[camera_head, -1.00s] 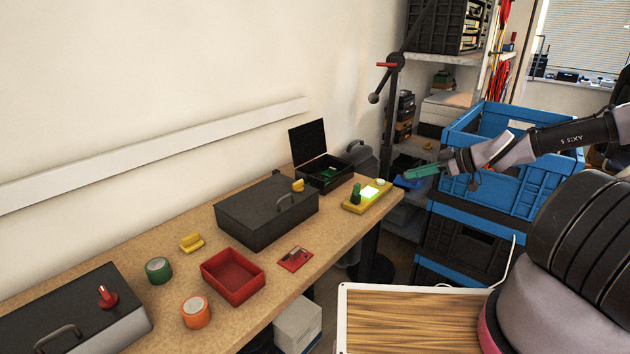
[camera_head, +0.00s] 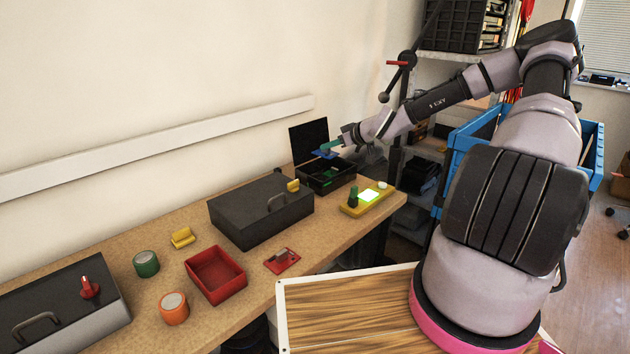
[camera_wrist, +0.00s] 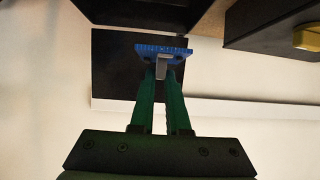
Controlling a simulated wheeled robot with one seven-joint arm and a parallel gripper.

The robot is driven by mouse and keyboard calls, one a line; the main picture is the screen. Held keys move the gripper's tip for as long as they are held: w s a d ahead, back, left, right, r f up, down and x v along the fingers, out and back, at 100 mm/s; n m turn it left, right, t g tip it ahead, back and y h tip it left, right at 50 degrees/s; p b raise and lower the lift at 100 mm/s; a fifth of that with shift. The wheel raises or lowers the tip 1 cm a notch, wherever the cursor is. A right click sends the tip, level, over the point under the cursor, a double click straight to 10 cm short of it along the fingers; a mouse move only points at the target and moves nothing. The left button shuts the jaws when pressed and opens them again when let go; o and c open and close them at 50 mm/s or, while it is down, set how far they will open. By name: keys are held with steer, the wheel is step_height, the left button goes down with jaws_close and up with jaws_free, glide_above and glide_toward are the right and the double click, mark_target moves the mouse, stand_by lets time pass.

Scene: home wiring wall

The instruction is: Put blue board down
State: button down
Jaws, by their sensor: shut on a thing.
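The blue board (camera_head: 322,154) is small and flat. It is held up in the air over the small open black box (camera_head: 338,182) at the far end of the workbench, not touching the bench. My gripper (camera_head: 333,147) has green fingers and is shut on the board. In the wrist view the blue board (camera_wrist: 178,50) sits across the fingertips, with a grey block on it between the fingers of my gripper (camera_wrist: 162,72). Behind it is the black raised lid (camera_wrist: 112,68). The box's inside is only partly visible in the head view.
A large dark case (camera_head: 260,210) stands left of the open box. A yellow board (camera_head: 352,210) with a lit green patch lies to its right. A red tray (camera_head: 216,278), a red board (camera_head: 281,261) and tape rolls lie nearer. A blue crate (camera_head: 458,140) stands right of the bench.

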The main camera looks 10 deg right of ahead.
mark_target(325, 154)
steer(key=shift+w+a+r, duration=0.15)
steer(key=shift+w+a, duration=0.2)
steer(key=shift+a, duration=0.2)
steer(key=shift+w+a+r, duration=0.1)
steer(key=shift+w+a, duration=0.2)
steer(key=shift+a, duration=0.25)
steer(key=shift+m, duration=0.3)
step_height(325, 154, down, 5)
steer(key=shift+w+a+r, duration=0.1)
steer(key=shift+a, duration=0.05)
steer(key=shift+f, duration=2.45)
steer(key=shift+f, duration=0.1)
steer(key=shift+f, duration=0.5)
steer(key=c, duration=0.9)
jaws_free()
